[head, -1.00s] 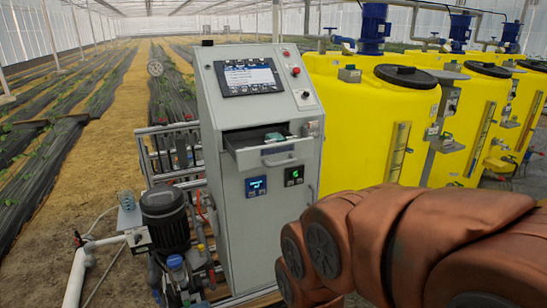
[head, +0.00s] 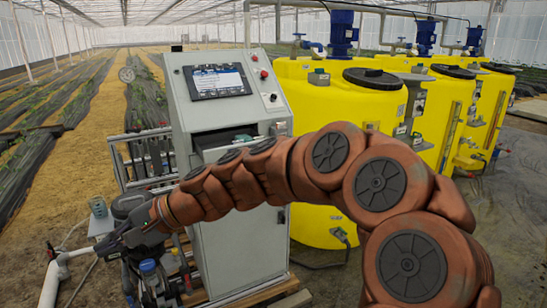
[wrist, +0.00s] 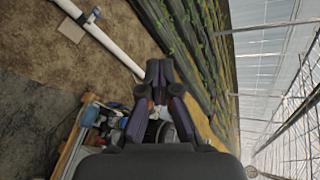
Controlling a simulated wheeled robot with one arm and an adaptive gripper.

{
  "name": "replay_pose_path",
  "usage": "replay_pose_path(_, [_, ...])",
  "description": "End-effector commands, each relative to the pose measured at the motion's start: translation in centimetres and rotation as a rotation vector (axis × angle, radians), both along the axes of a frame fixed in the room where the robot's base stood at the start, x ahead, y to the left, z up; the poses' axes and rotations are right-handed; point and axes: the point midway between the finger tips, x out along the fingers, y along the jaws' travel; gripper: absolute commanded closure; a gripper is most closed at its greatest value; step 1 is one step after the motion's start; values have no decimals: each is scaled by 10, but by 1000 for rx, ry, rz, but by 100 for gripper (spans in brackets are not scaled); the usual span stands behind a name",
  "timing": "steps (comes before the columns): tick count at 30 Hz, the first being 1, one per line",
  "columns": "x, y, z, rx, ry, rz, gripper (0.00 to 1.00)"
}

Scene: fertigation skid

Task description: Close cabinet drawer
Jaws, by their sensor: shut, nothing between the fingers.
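The grey control cabinet (head: 232,110) stands at the centre of the head view. Its drawer (head: 213,153) is below the touchscreen, with a dark gap above it and a small teal-grey item (head: 243,138) inside. My arm crosses in front and hides most of the drawer front and its handle. My gripper (head: 104,250) is to the left of the cabinet, low near the pump, away from the drawer. In the wrist view, my gripper's dark fingers (wrist: 159,72) are together and hold nothing. The drawer does not show in the wrist view.
Yellow tanks (head: 320,100) with blue motors stand right of the cabinet. A pump (head: 130,205) and a white pipe (head: 50,283) are at lower left; the pipe also shows in the wrist view (wrist: 100,38). Open soil rows lie behind on the left.

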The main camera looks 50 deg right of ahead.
Motion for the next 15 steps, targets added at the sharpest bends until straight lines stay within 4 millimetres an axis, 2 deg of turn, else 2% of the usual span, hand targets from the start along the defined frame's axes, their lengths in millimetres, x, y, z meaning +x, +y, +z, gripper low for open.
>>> replay_pose_path(1, [29,-36,13,121,-5,-128,100])
replay_pose_path(2, [44,-58,21,194,-8,-204,100])
replay_pose_path(3, [62,-92,30,292,-8,-303,100])
replay_pose_path(5, [83,-150,40,435,-12,-456,100])
replay_pose_path(6, [92,-190,42,527,-12,-554,100])
replay_pose_path(8, [99,-250,41,661,-10,-689,100])
replay_pose_path(9, [99,-290,37,746,-8,-779,100])
replay_pose_path(10, [97,-320,32,809,-8,-843,100])
replay_pose_path(11, [94,-348,27,870,-7,-902,100])
replay_pose_path(12, [87,-385,18,948,-7,-980,100])
replay_pose_path(15, [65,-460,-7,1116,-5,-1140,100])
